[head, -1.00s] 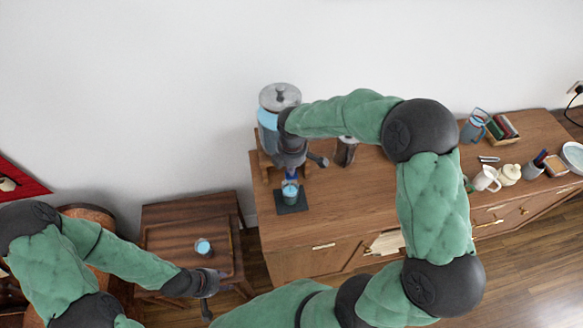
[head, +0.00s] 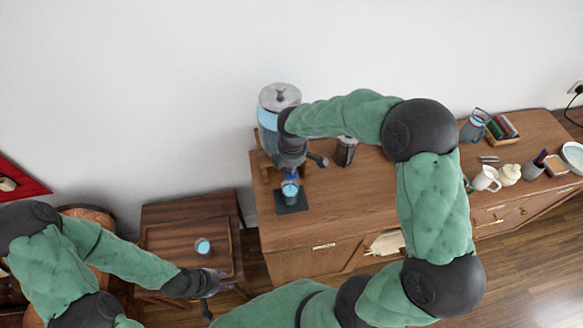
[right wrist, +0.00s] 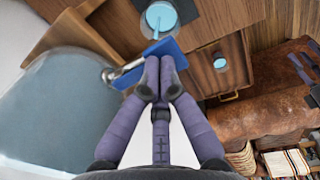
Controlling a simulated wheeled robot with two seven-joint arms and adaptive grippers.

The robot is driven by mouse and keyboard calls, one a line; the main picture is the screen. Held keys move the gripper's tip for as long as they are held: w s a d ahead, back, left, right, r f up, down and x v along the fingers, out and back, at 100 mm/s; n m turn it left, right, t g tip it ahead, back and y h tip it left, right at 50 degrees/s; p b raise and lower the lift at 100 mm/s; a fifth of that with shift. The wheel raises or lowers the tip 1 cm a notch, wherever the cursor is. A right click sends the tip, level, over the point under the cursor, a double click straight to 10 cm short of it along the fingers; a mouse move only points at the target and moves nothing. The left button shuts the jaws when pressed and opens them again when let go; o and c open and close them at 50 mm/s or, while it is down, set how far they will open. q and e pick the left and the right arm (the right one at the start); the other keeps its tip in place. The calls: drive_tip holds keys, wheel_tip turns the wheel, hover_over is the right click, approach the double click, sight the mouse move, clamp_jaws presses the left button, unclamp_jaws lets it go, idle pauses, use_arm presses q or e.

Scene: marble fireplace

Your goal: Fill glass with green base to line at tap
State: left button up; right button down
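A glass (head: 290,190) with a dark greenish lower part stands upright on a dark mat, below the tap of a water dispenser (head: 268,120). Light blue water shows in this glass; its line cannot be made out. In the right wrist view the glass (right wrist: 160,18) is cut by the top edge. My right gripper (right wrist: 160,62) has its fingers together over the blue tap lever (right wrist: 146,66), beside the metal spout; contact is unclear. My left gripper (head: 210,290) is low, near the small side table, its fingers hard to read.
A second glass with blue content (head: 203,246) stands on the small side table (head: 180,230). A dark cylinder (head: 345,151) stands right of the dispenser on the cabinet (head: 350,200). A jug, creamers and a bowl fill the far right. The cabinet top before them is clear.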

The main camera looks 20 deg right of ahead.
drive_tip(key=shift+r+p, duration=0.65)
drive_tip(key=shift+r, duration=0.15)
drive_tip(key=shift+r, duration=0.3)
wheel_tip(320, 180, up, 5)
drive_tip(key=p, duration=0.3)
drive_tip(key=shift+w+d+f, duration=0.1)
drive_tip(key=shift+f, duration=0.05)
wheel_tip(320, 180, up, 9)
drive_tip(key=shift+f, duration=0.15)
drive_tip(key=shift+f, duration=0.1)
idle(0.9)
